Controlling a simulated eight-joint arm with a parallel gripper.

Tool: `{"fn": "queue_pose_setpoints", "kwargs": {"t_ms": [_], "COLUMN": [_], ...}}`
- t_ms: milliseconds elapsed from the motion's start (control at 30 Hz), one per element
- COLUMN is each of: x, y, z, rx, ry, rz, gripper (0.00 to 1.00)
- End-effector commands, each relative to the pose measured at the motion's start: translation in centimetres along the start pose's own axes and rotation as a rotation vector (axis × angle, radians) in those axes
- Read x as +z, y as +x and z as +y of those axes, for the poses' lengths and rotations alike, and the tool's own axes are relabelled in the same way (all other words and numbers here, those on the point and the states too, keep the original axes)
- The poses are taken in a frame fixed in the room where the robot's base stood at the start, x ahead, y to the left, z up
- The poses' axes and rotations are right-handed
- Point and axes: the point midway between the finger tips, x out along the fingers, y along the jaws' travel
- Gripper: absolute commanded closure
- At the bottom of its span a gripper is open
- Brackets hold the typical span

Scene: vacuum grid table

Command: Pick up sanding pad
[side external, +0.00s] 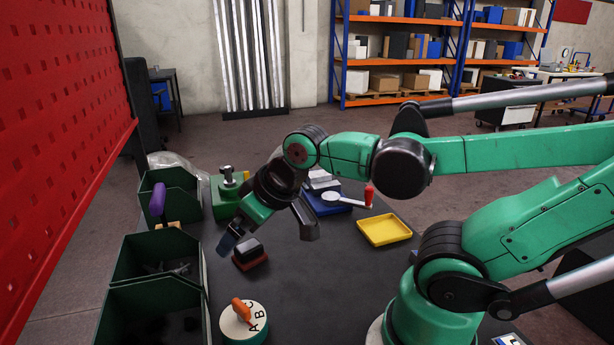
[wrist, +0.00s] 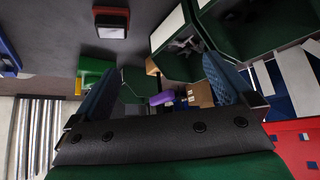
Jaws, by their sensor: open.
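The sanding pad, which I take to be the dark block on a red base (side external: 251,254), lies flat on the dark table. My gripper (side external: 229,243) is just left of and slightly above the pad in the side view, angled downward. In the wrist view my gripper (wrist: 160,66) has two blue fingers spread wide with nothing between them. The pad is apart from the fingers in that view; the side view does not show clearly how far.
Dark green bins (side external: 152,262) stand left of the pad, one with a purple-handled tool (side external: 158,200). A green device (side external: 224,195) is behind. A white dial with an orange knob (side external: 243,318) sits in front. A yellow tray (side external: 384,230) lies right, with bare table between.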

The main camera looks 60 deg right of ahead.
Motion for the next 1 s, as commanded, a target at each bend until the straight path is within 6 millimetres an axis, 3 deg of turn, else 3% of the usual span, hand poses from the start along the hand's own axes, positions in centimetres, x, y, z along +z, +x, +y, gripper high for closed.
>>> {"fn": "queue_pose_setpoints", "kwargs": {"t_ms": [167,400,700,1000], "x": [-1.6,-3.1,-2.4,-1.0], "y": [1.0,4.8,9.5,11.8], "z": [1.5,4.7,7.8,8.2], "rx": [0.029,0.078,0.113,0.117], "ry": [0.073,0.219,0.35,0.369], "rz": [-0.123,-0.359,-0.563,-0.594], "gripper": [0.0,0.0,0.0,0.0]}}
